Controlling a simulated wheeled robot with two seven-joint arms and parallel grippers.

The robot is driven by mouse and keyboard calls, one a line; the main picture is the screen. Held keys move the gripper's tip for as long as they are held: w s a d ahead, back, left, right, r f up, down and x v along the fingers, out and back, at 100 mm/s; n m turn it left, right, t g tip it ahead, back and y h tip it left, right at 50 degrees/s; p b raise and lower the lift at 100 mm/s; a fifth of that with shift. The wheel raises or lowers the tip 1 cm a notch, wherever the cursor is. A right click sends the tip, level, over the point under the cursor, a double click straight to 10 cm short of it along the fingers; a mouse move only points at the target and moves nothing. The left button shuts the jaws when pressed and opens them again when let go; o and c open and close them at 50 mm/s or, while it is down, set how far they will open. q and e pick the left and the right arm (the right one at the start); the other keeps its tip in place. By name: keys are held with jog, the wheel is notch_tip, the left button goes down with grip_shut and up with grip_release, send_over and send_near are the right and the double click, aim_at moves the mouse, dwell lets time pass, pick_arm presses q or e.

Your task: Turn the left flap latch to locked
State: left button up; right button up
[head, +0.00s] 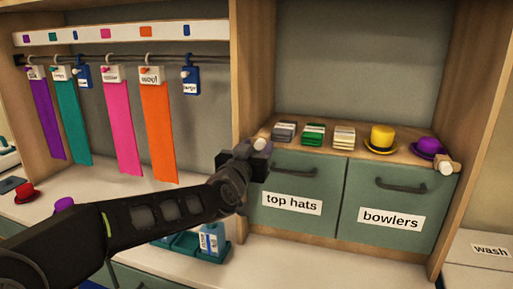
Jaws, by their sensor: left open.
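The left flap (316,184) is a green panel with a dark handle and a "top hats" label, and it stands closed. Its latch (261,138), a small pale piece, shows at the flap's upper left corner, mostly hidden behind my gripper. My left gripper (260,152) is open at this latch. I cannot tell whether it touches the latch or which way the latch is turned. My right gripper is not in view.
The right flap (400,190), labelled "bowlers", is closed, with a pale latch (446,166) at its upper right. Folded stacks, a yellow hat (382,138) and a purple hat (428,148) sit on the shelf above. Coloured sashes hang at left. A teal tray (184,243) stands below my arm.

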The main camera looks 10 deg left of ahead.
pick_arm(q)
jog(key=shift+c, duration=0.5)
grip_shut()
